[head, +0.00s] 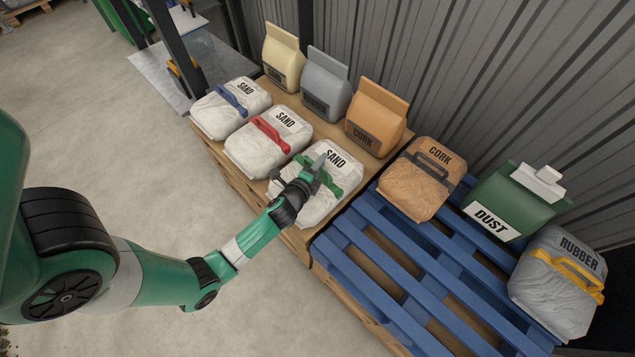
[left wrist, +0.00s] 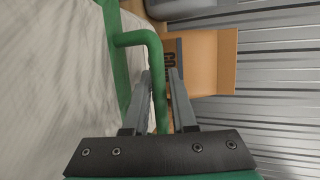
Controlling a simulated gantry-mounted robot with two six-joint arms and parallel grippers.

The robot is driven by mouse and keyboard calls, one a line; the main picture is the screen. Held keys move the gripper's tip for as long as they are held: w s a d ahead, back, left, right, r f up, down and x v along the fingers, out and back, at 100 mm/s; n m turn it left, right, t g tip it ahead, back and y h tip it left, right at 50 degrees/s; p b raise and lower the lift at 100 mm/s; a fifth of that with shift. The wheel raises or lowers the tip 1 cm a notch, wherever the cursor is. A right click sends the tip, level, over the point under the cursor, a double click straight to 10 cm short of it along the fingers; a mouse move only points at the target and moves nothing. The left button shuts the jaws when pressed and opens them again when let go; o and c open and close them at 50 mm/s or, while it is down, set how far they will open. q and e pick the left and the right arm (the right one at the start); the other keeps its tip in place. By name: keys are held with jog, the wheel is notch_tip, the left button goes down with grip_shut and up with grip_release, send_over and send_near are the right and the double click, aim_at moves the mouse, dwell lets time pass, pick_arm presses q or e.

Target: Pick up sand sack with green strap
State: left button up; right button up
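The sand sack with the green strap (head: 318,205) is white, lettered SAND, and lies at the near end of the wooden pallet. Its green strap (left wrist: 119,77) stands up as a handle in the left wrist view. My left gripper (head: 319,165) is at this strap, above the sack. In the left wrist view, the strap's bent end runs between the two fingers (left wrist: 159,73), very close to both. I cannot tell whether they press on it. In the head view my gripper hides part of the strap. My right gripper is not in view.
Beside it lie sand sacks with red (head: 262,160) and blue (head: 222,113) straps. Upright bags, including an orange cork bag (head: 376,112), stand behind, near the corrugated wall. A blue pallet (head: 400,265) at right holds a cork sack (head: 412,188), dust bag (head: 512,200) and rubber sack (head: 553,295).

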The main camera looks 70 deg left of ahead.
pick_arm(q)
jog(key=shift+w+a+f, duration=0.2)
jog(key=shift+w+a, duration=0.25)
jog(key=shift+s+d, duration=0.1)
jog(key=shift+s, duration=0.05)
jog(key=shift+c, duration=0.5)
grip_shut()
dwell(0.3)
jog(key=shift+r, duration=0.3)
